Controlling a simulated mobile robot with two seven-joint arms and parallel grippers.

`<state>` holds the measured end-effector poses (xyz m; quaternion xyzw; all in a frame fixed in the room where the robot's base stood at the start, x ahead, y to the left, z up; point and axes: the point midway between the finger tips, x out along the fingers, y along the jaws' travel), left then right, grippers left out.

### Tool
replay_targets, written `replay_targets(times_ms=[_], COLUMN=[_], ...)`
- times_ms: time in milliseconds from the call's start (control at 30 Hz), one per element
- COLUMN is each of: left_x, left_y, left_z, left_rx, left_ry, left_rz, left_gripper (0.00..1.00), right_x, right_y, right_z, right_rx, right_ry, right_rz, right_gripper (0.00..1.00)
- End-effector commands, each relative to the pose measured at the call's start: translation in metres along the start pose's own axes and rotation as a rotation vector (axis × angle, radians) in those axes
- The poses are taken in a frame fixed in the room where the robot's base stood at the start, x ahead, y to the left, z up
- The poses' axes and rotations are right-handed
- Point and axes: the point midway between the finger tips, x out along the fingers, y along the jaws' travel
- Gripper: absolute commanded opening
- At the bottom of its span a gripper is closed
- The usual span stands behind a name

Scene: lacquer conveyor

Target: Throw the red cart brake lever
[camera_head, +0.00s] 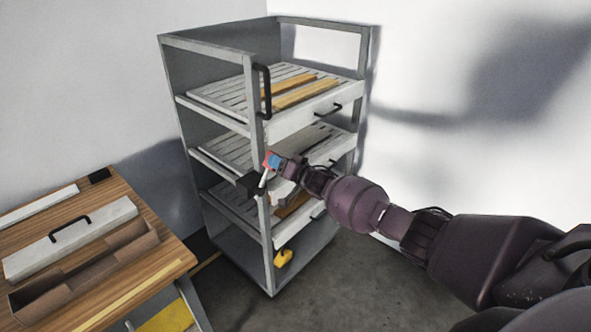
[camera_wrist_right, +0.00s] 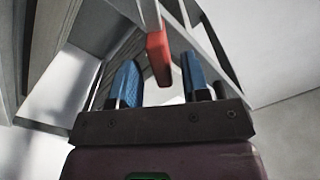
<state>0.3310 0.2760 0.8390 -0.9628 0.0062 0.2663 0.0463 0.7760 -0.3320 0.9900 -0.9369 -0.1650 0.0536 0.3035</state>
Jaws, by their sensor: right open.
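The brake lever's red grip (camera_head: 267,157) shows at the front post of the grey rack cart (camera_head: 262,85) in the head view. A pale rod (camera_head: 263,179) runs down from it to a black block on the post. My right gripper (camera_head: 276,161) reaches in from the right and is at the red grip, its blue finger partly covering it. In the right wrist view the red grip (camera_wrist_right: 158,57) stands between and just beyond the two blue fingers of my right gripper (camera_wrist_right: 160,80). The fingers are apart, with a gap on both sides. My left gripper is not in view.
The cart holds slatted trays (camera_head: 232,88) with wooden strips. A black handle (camera_head: 262,92) is on its front post, and a yellow piece (camera_head: 283,258) hangs low. A wooden table (camera_head: 165,262) with a white handled board and brown tray stands at left. Floor (camera_head: 340,275) at right is clear.

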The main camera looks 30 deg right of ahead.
Motion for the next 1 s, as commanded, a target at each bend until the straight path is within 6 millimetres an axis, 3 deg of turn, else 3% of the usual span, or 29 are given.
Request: replay_targets(times_ms=[200,500,700,1000], left_x=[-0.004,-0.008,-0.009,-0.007], left_y=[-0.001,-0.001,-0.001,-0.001], left_z=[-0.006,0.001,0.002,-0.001], left_rx=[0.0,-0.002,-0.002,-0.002], left_ry=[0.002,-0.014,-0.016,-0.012], left_rz=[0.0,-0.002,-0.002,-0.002], left_gripper=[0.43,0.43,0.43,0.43], right_x=[-0.033,-0.072,-0.083,-0.085], right_y=[0.0,0.001,0.0,0.0], right_z=[-0.001,0.0,-0.001,-0.001], right_rx=[-0.001,0.001,0.002,0.002], right_ry=[0.0,0.0,0.001,0.001], right_rz=[0.002,0.002,0.002,0.002], right_gripper=[0.43,0.43,0.43,0.43])
